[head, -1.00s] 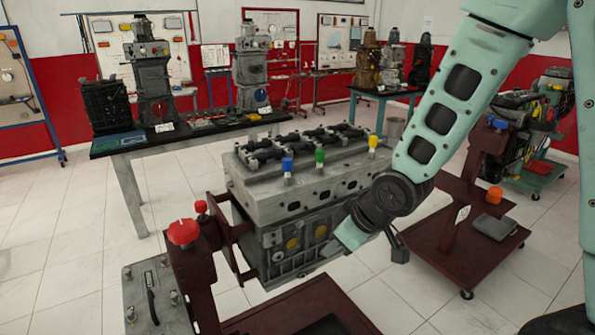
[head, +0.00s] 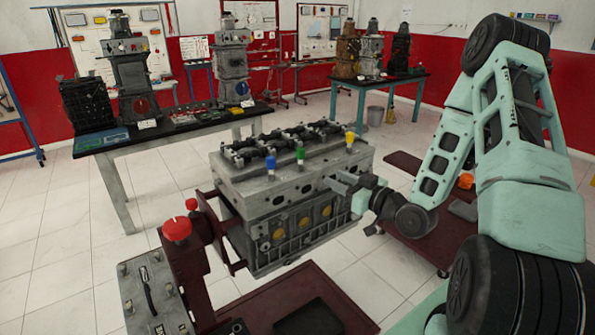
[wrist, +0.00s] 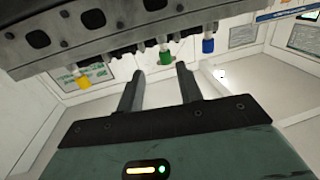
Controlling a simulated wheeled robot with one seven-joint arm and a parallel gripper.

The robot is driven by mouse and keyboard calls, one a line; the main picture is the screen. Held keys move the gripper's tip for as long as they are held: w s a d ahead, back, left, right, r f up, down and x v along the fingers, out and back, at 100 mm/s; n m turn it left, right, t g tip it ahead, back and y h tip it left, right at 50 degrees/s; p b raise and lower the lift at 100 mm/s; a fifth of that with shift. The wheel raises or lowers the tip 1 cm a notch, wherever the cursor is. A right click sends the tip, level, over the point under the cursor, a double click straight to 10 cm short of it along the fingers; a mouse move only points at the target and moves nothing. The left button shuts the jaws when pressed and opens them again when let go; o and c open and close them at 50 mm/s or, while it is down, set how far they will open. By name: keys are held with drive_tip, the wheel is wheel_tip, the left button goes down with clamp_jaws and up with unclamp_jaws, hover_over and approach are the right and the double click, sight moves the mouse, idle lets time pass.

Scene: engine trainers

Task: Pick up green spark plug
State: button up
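The green spark plug (head: 300,155) stands upright in the side of the grey engine head, between a blue plug (head: 270,163) on its left and a yellow plug (head: 350,140) on its right. In the wrist view the picture is turned over, and the green plug (wrist: 165,55) shows just beyond and between my fingertips. My gripper (head: 335,183) is in front of the engine's right part, below and to the right of the green plug. In the wrist view my gripper (wrist: 160,76) is open, with nothing between its two fingers.
The engine block (head: 285,225) sits on a dark red stand with a red knob (head: 177,229) at the left. In the wrist view, the yellow plug (wrist: 84,82) and the blue plug (wrist: 208,45) flank the green one. A workbench (head: 165,141) with engine parts stands behind.

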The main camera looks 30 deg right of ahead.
sight(302, 162)
drive_tip(key=w+p, duration=0.1)
drive_tip(key=w, duration=0.1)
drive_tip(key=w+a+p, duration=0.1)
drive_tip(key=w, duration=0.2)
drive_tip(key=w+p, duration=0.1)
drive_tip(key=w, duration=0.2)
drive_tip(key=shift+a+r, duration=0.1)
drive_tip(key=shift+a, duration=0.15)
drive_tip(key=shift+w+a+r+p, duration=0.2)
drive_tip(key=shift+w+p, duration=0.35)
drive_tip(key=shift+p, duration=0.25)
drive_tip(key=w+p, duration=0.1)
drive_tip(key=w, duration=0.1)
drive_tip(key=w+a+p, duration=0.1)
drive_tip(key=p, duration=0.1)
drive_tip(key=shift+w, duration=0.4)
drive_tip(key=shift+w+a+f, duration=0.1)
drive_tip(key=shift+w, duration=0.05)
clamp_jaws()
